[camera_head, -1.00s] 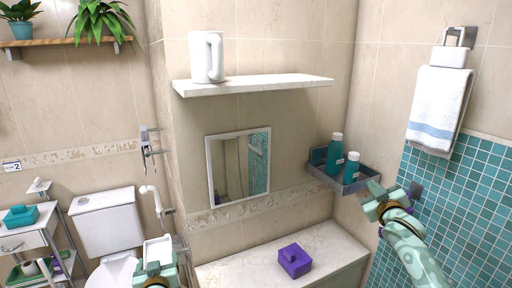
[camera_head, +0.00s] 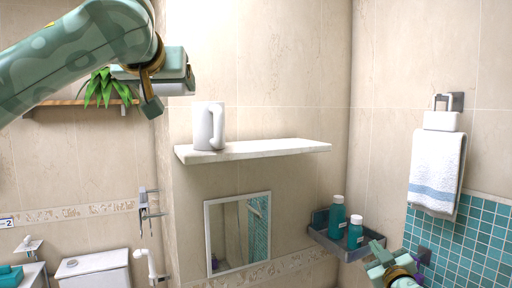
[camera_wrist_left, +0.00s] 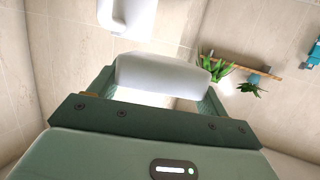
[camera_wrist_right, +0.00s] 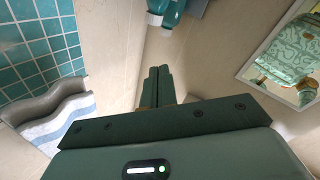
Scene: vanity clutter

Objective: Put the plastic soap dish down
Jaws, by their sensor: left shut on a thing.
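The white plastic soap dish (camera_wrist_left: 160,74) is between the fingers of my left gripper (camera_wrist_left: 158,88) in the left wrist view. In the head view, my left gripper (camera_head: 168,82) is raised at the upper left, shut on the dish (camera_head: 178,89), whose pale edge shows; the gripper hides most of it. The dish is in the air, in front of and above the left end of the white wall shelf (camera_head: 255,150). My right gripper (camera_head: 380,258) is at the lower right near the corner caddy; its fingers are together and empty in the right wrist view (camera_wrist_right: 158,88).
A white pitcher (camera_head: 208,128) stands on the shelf's left end; the shelf's right part is clear. A mirror (camera_head: 238,232) hangs below. Two teal bottles stand in the grey corner caddy (camera_head: 350,252). A towel (camera_head: 437,172) hangs at right. A plant (camera_head: 104,90) is at left.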

